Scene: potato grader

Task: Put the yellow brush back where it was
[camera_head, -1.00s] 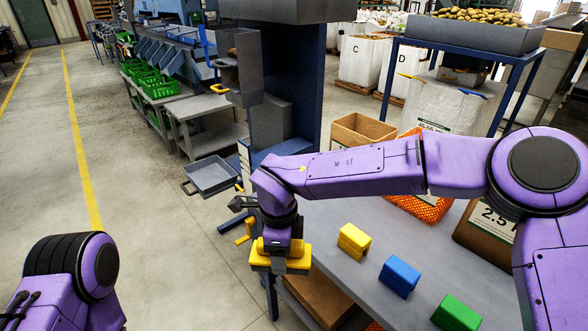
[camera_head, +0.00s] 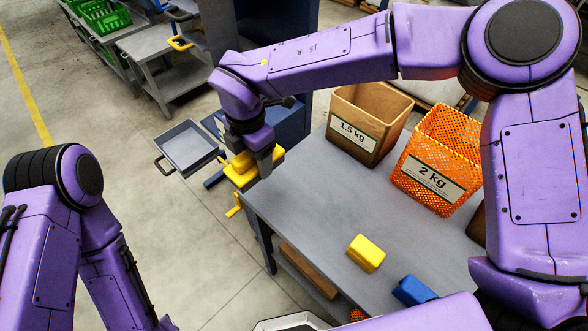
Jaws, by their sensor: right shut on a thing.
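My right gripper (camera_head: 258,170) is shut on a yellow thing (camera_head: 240,170), which looks like the yellow brush. The gripper's fingers hide part of it. They hold it at the far left corner of the grey table (camera_head: 310,215), apparently above the tabletop; the exact height is hard to tell. A yellow block (camera_head: 366,253) and a blue block (camera_head: 413,290) lie on the table, nearer to me and to the right. My left arm comes in at the left, low over the floor, and its gripper is out of view.
A brown box marked 1.5 kg (camera_head: 366,115) and an orange mesh crate marked 2 kg (camera_head: 440,160) stand at the table's back. A grey tray (camera_head: 189,147) juts out left of the gripper. The tabletop's left middle is clear.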

